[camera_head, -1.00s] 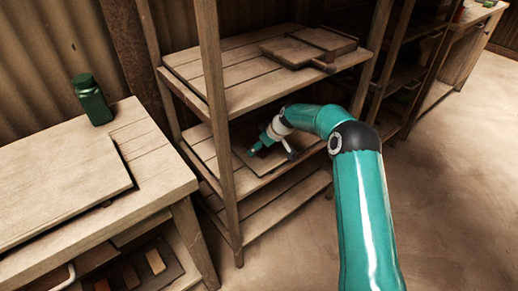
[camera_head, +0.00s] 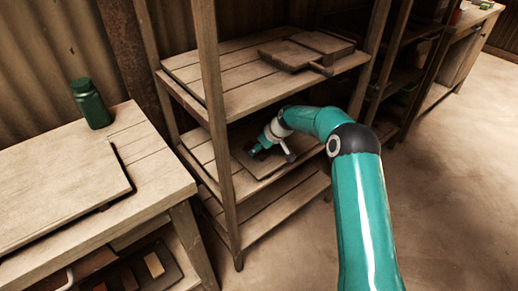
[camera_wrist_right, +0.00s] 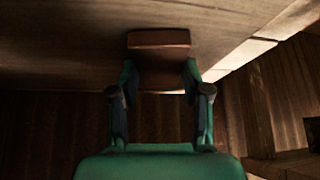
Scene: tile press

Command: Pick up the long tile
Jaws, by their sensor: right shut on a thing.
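A reddish-brown tile (camera_wrist_right: 158,40) is held between the two fingers of my right gripper (camera_wrist_right: 160,74) in the right wrist view. The fingers press on its two sides and its end sticks out past the fingertips. In the head view my right gripper (camera_head: 257,148) is low over the middle shelf of the rack, and the tile there is mostly hidden by the gripper. I cannot tell whether the tile touches the shelf board. My left gripper is not in view.
The rack's upper shelf (camera_head: 240,98) is close above my right arm, and a rack post (camera_head: 216,130) stands left of the gripper. A bench (camera_head: 160,165) with a green bottle (camera_head: 90,104) is at left. Several tiles (camera_head: 154,264) lie on a tray under it.

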